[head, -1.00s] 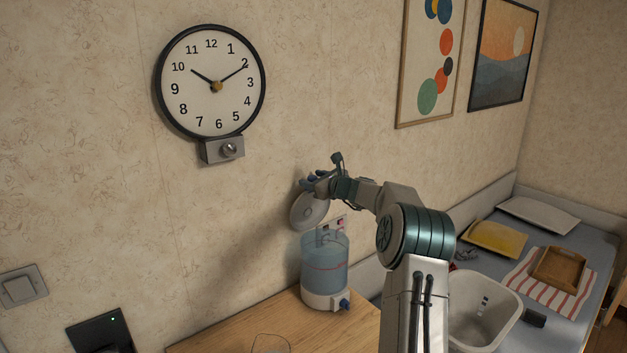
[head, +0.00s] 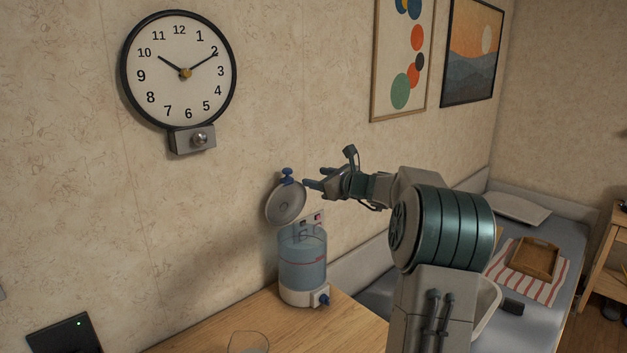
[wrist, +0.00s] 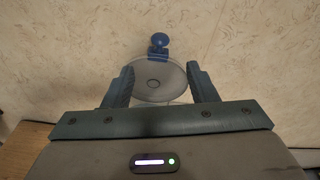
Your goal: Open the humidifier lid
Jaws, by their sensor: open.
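The humidifier (head: 302,262) stands on the wooden table, a clear bluish tank on a white base with a blue knob at its front. Its round grey lid (head: 287,205) is tilted up, standing nearly upright above the back left of the tank. The lid's blue knob (head: 287,176) points up at its top edge. My gripper (head: 309,184) is open and empty, just right of the lid and apart from its knob. In the wrist view the lid (wrist: 158,80) and its blue knob (wrist: 159,42) show beyond the two spread fingers.
The wooden table (head: 215,335) holds a clear glass (head: 248,342) at its front edge. The wall is close behind the humidifier, with a clock (head: 179,70) above left. A bed (head: 540,290) with a wooden tray (head: 537,257) on a striped cloth lies to the right.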

